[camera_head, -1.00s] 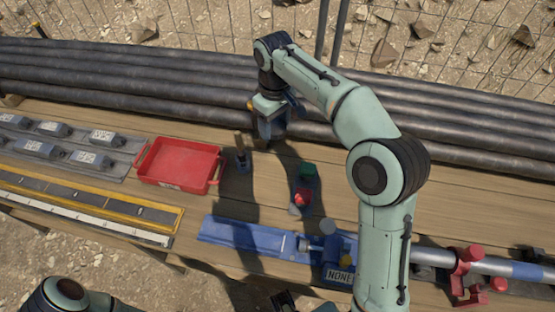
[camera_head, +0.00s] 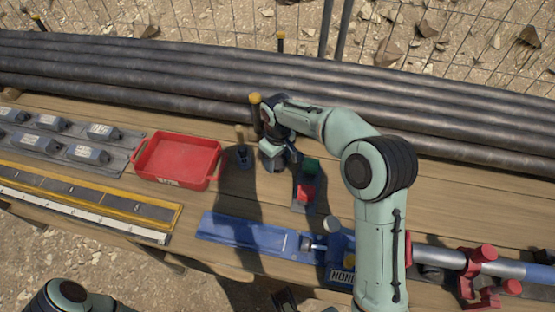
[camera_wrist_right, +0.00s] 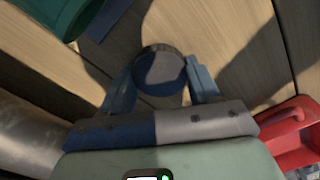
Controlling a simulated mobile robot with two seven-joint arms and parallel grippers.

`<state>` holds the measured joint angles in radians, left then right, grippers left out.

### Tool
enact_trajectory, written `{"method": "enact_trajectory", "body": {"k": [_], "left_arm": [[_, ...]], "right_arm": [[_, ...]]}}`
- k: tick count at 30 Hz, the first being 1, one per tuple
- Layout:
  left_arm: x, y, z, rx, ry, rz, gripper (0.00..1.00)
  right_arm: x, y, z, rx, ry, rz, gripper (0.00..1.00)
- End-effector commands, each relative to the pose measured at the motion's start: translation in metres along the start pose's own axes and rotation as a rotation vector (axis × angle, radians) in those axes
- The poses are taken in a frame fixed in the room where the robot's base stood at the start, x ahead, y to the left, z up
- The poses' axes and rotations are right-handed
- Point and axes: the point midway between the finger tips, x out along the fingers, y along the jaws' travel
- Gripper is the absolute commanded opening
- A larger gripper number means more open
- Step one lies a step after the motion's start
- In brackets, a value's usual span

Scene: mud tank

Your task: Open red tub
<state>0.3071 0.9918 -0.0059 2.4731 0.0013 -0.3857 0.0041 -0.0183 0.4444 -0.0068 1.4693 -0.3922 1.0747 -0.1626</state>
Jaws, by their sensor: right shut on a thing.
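A small red tub (camera_head: 306,192) and a green tub (camera_head: 311,167) stand close together on a dark base in the middle of the bench. My right gripper (camera_head: 274,163) is just left of them, pointing down. In the wrist view, the gripper (camera_wrist_right: 161,85) is shut on a round, dark-rimmed piece (camera_wrist_right: 160,70) with a grey-blue face. I cannot tell from its shaded colour which container it belongs to. The green tub also shows at the upper left of the wrist view (camera_wrist_right: 55,15). My left gripper cannot be made out.
Long dark pipes (camera_head: 120,70) run behind. A blue fixture (camera_head: 245,235) and a clamped metal pipe (camera_head: 435,258) lie in front. Bare planks (camera_head: 460,210) extend right.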

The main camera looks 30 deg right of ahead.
Motion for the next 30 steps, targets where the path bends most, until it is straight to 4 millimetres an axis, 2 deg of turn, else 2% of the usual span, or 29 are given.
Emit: {"method": "enact_trajectory", "body": {"k": [13, 14, 15, 16, 25, 30], "left_arm": [[0.002, -0.001, 0.0, 0.0, 0.001, 0.0, 0.93], [0.002, -0.001, 0.0, 0.0, 0.001, 0.0, 0.93], [0.001, 0.0, 0.0, 0.0, 0.001, 0.0, 0.93], [0.001, 0.0, 0.0, 0.0, 0.001, 0.0, 0.93], [0.001, 0.0, 0.0, 0.0, 0.001, 0.0, 0.93], [-0.002, 0.001, 0.0, 0.0, 0.001, 0.0, 0.93]], "right_arm": [[0.007, 0.0, 0.0, 0.0, 0.002, 0.001, 0.25], [0.006, 0.0, 0.0, 0.001, 0.002, 0.001, 0.71], [0.006, 0.0, 0.0, 0.001, 0.002, 0.001, 0.84], [0.006, 0.0, 0.0, 0.001, 0.002, 0.001, 0.87], [0.004, 0.0, 0.0, 0.0, 0.002, 0.001, 0.87], [-0.015, 0.001, -0.001, 0.0, 0.006, 0.002, 0.87]]}}
